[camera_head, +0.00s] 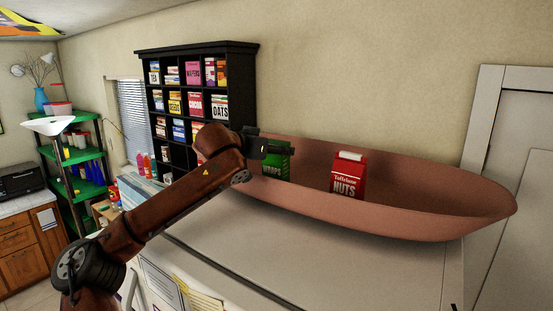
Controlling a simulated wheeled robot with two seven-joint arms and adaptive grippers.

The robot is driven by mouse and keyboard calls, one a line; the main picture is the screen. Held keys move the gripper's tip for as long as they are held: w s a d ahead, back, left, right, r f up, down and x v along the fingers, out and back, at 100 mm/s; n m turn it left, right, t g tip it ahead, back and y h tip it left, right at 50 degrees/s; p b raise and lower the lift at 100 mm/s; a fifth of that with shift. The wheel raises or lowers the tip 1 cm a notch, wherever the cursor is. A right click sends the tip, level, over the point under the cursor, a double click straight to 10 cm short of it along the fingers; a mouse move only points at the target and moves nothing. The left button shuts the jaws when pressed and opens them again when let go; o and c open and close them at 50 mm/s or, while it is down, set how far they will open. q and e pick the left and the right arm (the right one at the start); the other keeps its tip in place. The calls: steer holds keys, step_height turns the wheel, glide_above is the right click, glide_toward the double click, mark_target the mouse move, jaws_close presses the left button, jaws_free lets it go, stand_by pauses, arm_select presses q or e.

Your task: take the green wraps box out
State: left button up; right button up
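The green wraps box (276,166) stands in a large, long pinkish-brown bowl (400,217), near its left end. Its front shows the word "WRAPS". My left gripper (280,147) is at the top of the box, and the dark gripper and my wrist cover part of the box's top and left side. The fingers are too small and dark to tell whether they are shut on it. A red nuts packet (347,176) stands in the same bowl to the right of the green box, with a gap between. My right gripper is not in view.
The bowl rests on a white top surface (330,262), which is clear in front. Behind my arm, a black shelf unit (197,47) holds many boxes. A green shelf (83,155) stands at the left. A white door frame (485,110) is at the right.

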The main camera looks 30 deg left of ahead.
arm_select(q)
step_height(320, 180, up, 18)
stand_by(0.5)
steer(key=shift+w+d, duration=0.1)
